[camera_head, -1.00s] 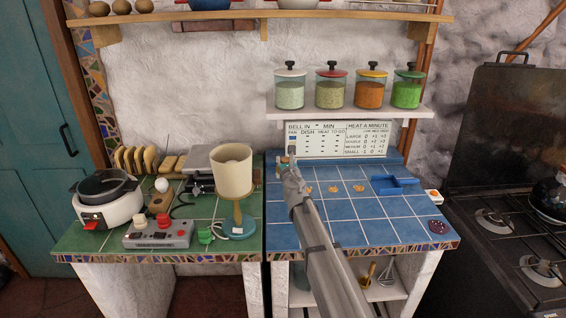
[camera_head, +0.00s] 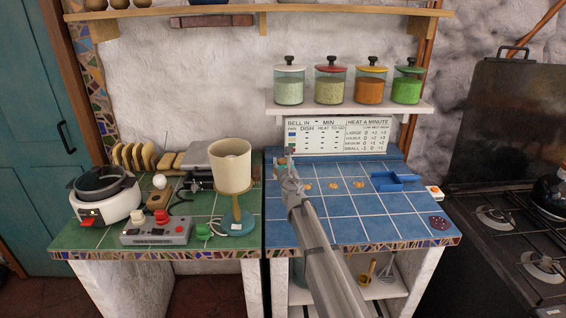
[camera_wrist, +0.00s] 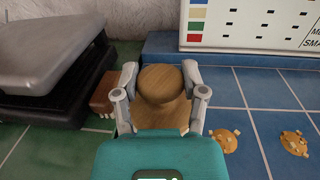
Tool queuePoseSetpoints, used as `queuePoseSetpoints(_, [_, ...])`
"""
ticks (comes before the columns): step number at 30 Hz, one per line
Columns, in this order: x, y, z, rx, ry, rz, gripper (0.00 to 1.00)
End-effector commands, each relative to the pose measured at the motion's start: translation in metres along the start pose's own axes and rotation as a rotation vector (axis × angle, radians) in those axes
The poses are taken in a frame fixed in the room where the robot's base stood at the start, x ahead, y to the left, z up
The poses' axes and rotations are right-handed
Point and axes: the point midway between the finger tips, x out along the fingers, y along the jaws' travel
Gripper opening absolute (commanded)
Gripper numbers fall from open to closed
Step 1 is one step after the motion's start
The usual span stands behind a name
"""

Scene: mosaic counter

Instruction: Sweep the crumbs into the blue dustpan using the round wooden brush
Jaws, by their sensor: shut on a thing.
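My gripper (camera_wrist: 161,100) is shut on the round wooden brush (camera_wrist: 163,84), which shows between its two fingers in the wrist view. The brush is upright at the back left of the blue tiles; its underside is hidden. In the head view my gripper (camera_head: 287,170) largely hides the brush. Brown crumbs (camera_head: 333,185) lie in a row to the right of my gripper. Two of them show in the wrist view, one crumb (camera_wrist: 224,140) close to the right finger and another crumb (camera_wrist: 296,142) farther right. The blue dustpan (camera_head: 391,182) lies beyond the crumbs at the right.
A lamp (camera_head: 232,170) and a control box (camera_head: 157,230) stand on the green tiles at left. A low blue ledge (camera_head: 350,156) and a chart board (camera_head: 340,137) stand behind. The front blue tiles are mostly clear.

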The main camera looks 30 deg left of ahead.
Motion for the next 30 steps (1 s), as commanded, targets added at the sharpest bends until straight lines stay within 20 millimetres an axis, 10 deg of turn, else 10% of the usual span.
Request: queuePoseSetpoints(30, [-0.001,-0.009,-0.054,0.000,0.000,0.000,0.01])
